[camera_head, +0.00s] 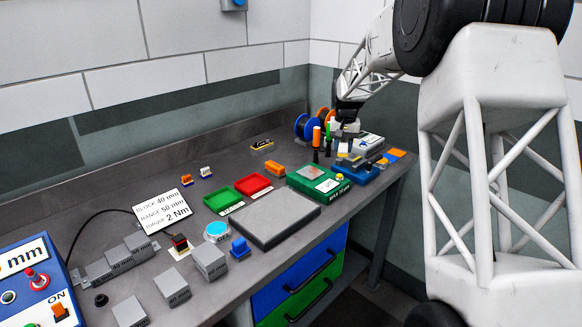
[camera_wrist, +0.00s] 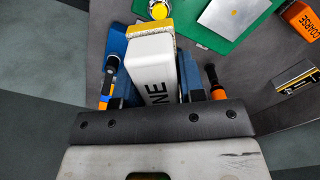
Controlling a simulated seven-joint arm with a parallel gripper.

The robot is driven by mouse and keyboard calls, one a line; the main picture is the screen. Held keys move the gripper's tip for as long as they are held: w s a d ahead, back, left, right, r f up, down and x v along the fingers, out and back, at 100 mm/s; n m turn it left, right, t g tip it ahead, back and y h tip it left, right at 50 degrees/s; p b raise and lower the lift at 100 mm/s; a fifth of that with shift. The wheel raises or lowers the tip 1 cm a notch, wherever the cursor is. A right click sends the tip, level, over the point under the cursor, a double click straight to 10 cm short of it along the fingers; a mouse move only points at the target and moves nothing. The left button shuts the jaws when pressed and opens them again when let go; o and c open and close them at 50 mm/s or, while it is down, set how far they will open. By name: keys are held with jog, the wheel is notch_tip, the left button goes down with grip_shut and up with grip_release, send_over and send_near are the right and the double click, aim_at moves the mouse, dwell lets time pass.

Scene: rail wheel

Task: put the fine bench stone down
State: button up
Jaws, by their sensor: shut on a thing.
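The fine bench stone (camera_wrist: 152,62) is a white block with dark lettering, its visible end reading "NE", and a yellow layer at its far end in the wrist view. My gripper (camera_wrist: 152,75) is shut on it, with one finger on each side. In the head view my gripper (camera_head: 346,132) is at the back right of the bench, above a blue holder (camera_head: 360,174). The stone is small and partly hidden there. I cannot tell whether its underside touches anything.
A green base with a metal plate (camera_head: 318,180) stands just left of the blue holder. An orange-handled tool (camera_head: 316,138) stands close to my gripper. An orange block marked COARSE (camera_wrist: 303,18) lies farther off. Red (camera_head: 253,184) and green trays (camera_head: 224,200) lie mid-bench.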

jog(key=a, duration=0.2)
jog(key=m, duration=0.7)
send_over(291, 166)
jog(key=shift+f, duration=2.05)
jog(key=shift+f, duration=3.1)
jog(key=shift+f, duration=1.9)
jog(key=shift+f, duration=0.4)
